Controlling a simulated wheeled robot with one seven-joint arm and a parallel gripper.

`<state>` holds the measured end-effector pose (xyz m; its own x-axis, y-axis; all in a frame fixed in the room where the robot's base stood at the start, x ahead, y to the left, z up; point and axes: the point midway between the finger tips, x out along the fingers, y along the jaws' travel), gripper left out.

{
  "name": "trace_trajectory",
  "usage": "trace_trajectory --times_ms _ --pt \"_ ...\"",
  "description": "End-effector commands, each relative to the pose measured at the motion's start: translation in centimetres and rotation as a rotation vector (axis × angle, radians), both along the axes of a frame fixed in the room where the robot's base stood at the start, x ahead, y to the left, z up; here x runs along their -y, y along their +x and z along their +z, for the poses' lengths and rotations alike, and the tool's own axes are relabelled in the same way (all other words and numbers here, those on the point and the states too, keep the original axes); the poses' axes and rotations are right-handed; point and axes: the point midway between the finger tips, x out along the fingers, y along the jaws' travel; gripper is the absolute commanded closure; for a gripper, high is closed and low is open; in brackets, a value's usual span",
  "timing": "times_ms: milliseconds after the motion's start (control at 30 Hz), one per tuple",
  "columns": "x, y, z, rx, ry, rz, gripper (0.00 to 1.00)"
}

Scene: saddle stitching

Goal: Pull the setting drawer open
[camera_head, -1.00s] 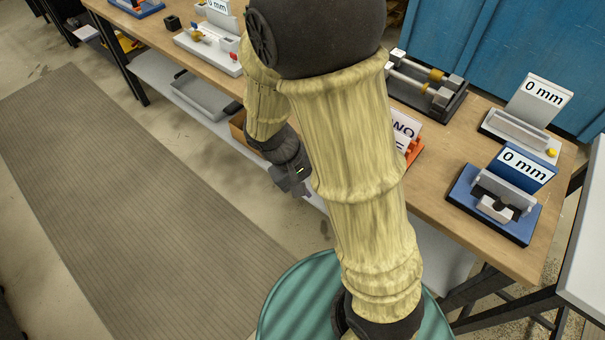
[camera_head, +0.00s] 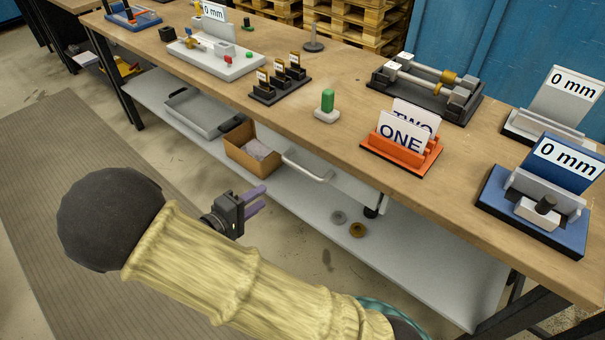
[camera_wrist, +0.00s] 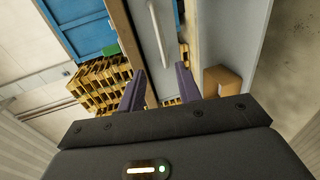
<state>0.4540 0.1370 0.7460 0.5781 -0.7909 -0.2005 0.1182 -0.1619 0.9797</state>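The setting drawer (camera_head: 352,188) is a pale panel under the front edge of the workbench. Its light bar handle (camera_head: 310,168) stands out in front of it. The handle also shows in the wrist view as a pale bar (camera_wrist: 159,38) beyond the fingertips, in line with the gap between them. My gripper (camera_head: 264,195) has two purple fingers and is out in front of the bench, left of and below the handle. In the wrist view my gripper (camera_wrist: 160,69) is open and empty, its fingers apart from the handle.
The workbench top (camera_head: 340,70) carries an orange card holder (camera_head: 400,158), a blue gauge (camera_head: 535,200) and other fixtures. On the lower shelf (camera_head: 420,260) are a cardboard box (camera_head: 250,150), a grey tray (camera_head: 205,112) and two small rings. The floor before the bench is clear.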

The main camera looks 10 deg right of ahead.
Motion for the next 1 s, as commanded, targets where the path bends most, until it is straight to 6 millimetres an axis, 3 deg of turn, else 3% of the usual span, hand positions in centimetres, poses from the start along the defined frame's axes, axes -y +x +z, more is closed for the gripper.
trace_trajectory --times_ms 367,1000 --pt "1.6 1.0 -0.5 -0.003 0.002 -0.005 0.66" --pt "10.4 7.4 -2.8 -0.003 0.002 -0.007 0.66"
